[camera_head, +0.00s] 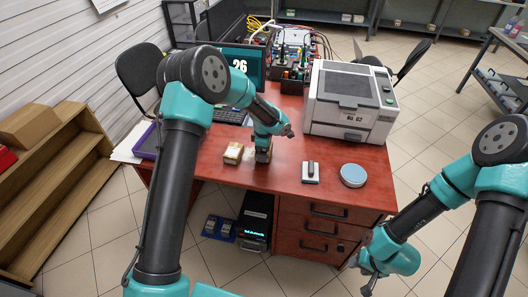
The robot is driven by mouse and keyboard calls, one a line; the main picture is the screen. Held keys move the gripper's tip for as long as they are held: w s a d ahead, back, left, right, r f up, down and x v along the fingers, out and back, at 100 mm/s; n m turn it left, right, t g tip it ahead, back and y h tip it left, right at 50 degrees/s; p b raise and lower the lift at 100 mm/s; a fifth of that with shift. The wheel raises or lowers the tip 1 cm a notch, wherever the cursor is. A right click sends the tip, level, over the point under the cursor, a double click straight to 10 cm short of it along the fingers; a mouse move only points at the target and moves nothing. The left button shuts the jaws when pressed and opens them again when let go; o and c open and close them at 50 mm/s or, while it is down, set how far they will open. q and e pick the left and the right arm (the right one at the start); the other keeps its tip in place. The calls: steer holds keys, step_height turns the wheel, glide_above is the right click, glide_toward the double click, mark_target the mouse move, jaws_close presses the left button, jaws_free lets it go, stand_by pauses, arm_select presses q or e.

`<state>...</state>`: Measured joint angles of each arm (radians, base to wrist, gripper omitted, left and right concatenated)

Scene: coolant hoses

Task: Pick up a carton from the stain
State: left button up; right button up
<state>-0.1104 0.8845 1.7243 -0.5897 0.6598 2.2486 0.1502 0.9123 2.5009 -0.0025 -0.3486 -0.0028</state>
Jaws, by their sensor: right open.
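A small tan carton with a pale top (233,153) lies on the red-brown desk (225,176), left of centre. My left gripper (263,156) points down at the desk just to the right of the carton, apart from it. Its fingers are small and dark, and I cannot tell whether they are open or hold anything. I cannot make out a stain on the desk; the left gripper hides the spot beneath it. My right gripper (368,282) is open and empty, low in front of the desk's right end, away from the carton.
A white and grey printer (351,103) stands at the desk's back right. A white pad with a dark item (310,172) and a round blue-topped tin (353,175) lie in front of it. A monitor (243,66) and keyboard (231,117) stand behind the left arm.

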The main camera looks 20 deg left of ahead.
arm_select(q)
step_height(320, 180, up, 2)
steer(key=shift+r, duration=0.15)
steer(key=s+d, duration=0.2)
steer(key=s, duration=0.5)
steer(key=s+d+r, duration=0.1)
steer(key=s+d, duration=0.1)
steer(key=s, duration=0.6)
steer(key=shift+s+d+r, duration=0.2)
steer(key=shift+s+d, duration=0.05)
